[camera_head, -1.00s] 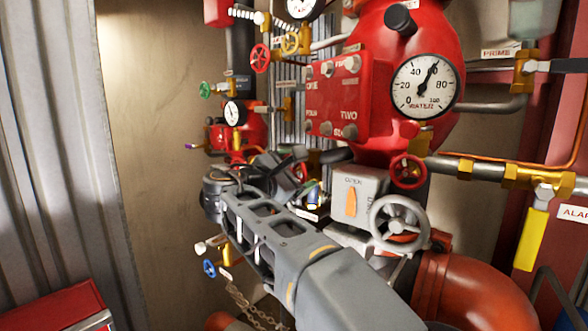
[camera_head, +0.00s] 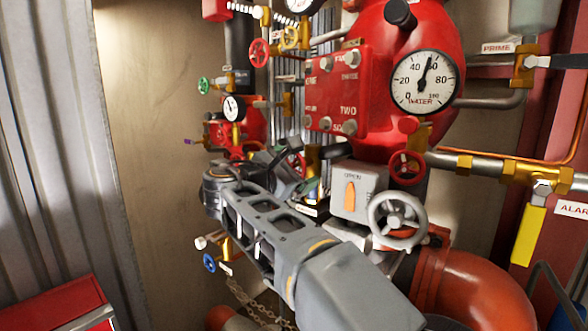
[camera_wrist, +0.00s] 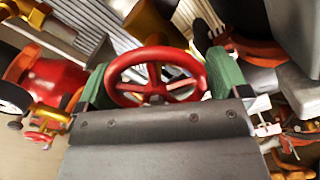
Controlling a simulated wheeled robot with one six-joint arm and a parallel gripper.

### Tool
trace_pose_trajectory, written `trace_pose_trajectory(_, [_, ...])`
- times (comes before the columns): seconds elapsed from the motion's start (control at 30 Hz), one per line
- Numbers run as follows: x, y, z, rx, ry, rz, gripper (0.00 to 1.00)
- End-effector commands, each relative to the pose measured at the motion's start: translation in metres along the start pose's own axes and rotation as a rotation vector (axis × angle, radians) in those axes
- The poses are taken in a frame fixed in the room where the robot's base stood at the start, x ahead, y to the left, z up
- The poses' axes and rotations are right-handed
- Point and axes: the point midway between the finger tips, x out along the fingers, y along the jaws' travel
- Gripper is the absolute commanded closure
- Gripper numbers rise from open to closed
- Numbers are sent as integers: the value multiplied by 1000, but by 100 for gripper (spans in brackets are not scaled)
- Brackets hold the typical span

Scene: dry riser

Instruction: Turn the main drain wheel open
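A red spoked handwheel (camera_wrist: 155,78) fills the middle of the wrist view. My gripper (camera_wrist: 158,82) has its two green fingers on either side of it, close against the rim at left and right, and looks shut on it. No readable label tells me whether this is the main drain wheel. A small label (camera_head: 312,211) sits below the gripper, too small to read.
A grey box marked OPEN (camera_head: 359,189) and a grey handwheel (camera_head: 398,221) stand right of my arm. Another red wheel (camera_head: 407,168) is above them. The WATER gauge (camera_head: 425,82) points near 60.

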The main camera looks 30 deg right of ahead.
Motion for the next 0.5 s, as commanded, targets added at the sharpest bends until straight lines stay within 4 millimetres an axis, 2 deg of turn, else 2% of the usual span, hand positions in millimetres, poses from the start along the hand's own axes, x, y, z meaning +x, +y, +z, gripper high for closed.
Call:
trace_pose_trajectory(0.33, [-3, 0, 1, 4, -1, 3, 0])
trace_pose_trajectory(0.5, [-24, 0, -2, 5, 2, 7, 0])
